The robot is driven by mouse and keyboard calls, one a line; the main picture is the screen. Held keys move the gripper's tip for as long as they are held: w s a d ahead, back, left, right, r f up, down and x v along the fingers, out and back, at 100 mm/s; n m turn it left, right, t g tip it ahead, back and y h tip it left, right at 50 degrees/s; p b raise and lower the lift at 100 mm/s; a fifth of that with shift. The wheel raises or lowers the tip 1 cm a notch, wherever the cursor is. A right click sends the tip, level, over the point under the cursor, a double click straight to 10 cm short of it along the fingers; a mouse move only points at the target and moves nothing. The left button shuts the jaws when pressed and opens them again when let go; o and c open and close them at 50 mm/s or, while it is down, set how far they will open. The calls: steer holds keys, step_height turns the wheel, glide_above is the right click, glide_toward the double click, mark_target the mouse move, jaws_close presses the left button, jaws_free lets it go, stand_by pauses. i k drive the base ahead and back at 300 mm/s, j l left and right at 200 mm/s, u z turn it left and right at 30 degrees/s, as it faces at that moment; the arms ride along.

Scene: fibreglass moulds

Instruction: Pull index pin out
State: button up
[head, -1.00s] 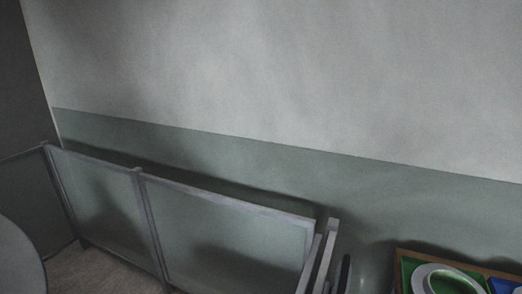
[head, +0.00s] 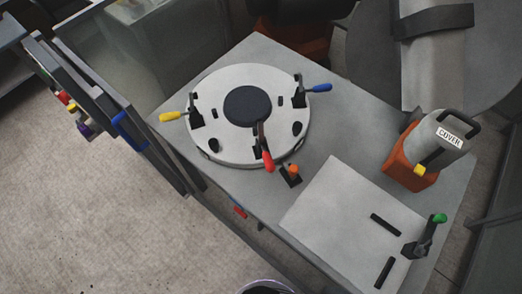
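A round white mould plate (head: 227,137) with a dark central disc (head: 247,106) lies on the grey bench. Toggle clamps with yellow (head: 171,117), blue (head: 320,88) and red (head: 268,162) handles sit around its rim. Just outside the near rim, beside the red handle, a small black block carries an orange knob (head: 294,169); this looks like the index pin, and it appears seated in the block. How deep it sits is hidden. My gripper is not in view.
A pale square board (head: 324,210) with two black bars and a green-handled clamp (head: 438,219) lies at the right of the bench. A grey canister marked COVER (head: 436,138) stands on an orange base. Tools hang on a rack at left.

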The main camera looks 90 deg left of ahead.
mark_target(292, 171)
steer(key=j+u, duration=0.1)
steer(key=u, duration=2.7)
